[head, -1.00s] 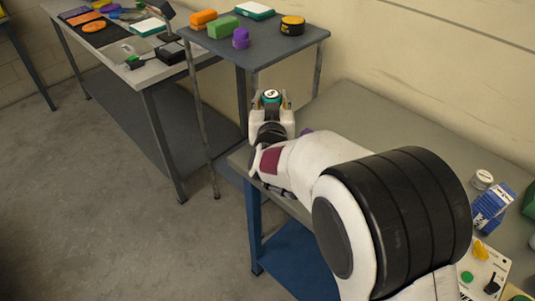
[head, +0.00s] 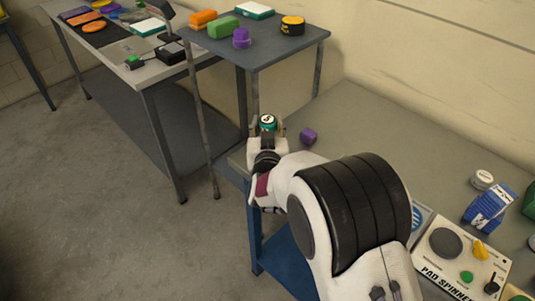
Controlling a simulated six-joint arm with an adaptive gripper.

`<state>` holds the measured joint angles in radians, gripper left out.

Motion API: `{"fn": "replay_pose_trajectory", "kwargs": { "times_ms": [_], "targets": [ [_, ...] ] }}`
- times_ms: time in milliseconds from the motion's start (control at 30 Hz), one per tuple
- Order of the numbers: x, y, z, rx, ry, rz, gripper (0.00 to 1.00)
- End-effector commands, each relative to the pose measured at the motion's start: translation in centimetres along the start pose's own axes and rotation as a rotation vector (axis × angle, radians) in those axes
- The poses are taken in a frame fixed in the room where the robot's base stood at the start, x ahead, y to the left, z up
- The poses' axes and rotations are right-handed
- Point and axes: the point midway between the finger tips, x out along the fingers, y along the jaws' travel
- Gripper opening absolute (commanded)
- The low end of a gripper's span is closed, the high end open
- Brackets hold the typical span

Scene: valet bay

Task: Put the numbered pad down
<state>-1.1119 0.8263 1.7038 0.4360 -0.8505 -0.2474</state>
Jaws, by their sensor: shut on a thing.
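The numbered pad (head: 267,119) is a small round teal piece with a white top bearing a dark mark too small to read. My gripper (head: 267,128) is shut on it, with a finger on either side. The pad and gripper are at the far left end of the grey workbench (head: 350,122), near its corner. I cannot tell whether the pad touches the bench. My wrist and arm hide part of the bench below.
A purple block (head: 308,136) lies on the bench right of my gripper. A higher grey table (head: 270,48) behind holds orange, green, purple and yellow-black pieces. A pad spinner box (head: 462,258), blue-white carton (head: 487,208) and white jar (head: 482,180) stand at right. The bench middle is clear.

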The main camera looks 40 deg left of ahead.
Motion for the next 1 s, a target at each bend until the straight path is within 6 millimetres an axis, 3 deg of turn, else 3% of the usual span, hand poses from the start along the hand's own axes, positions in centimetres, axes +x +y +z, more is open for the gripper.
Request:
{"fn": "replay_pose_trajectory", "kwargs": {
  "times_ms": [167,600,1000],
  "targets": [
    [0.1,0.0,0.5,0.000,-0.001,0.000,0.22],
    [0.7,0.0,4.7,-0.001,-0.001,0.000,0.22],
    [0.7,0.0,5.0,0.000,0.000,0.000,0.22]
  ]
}}
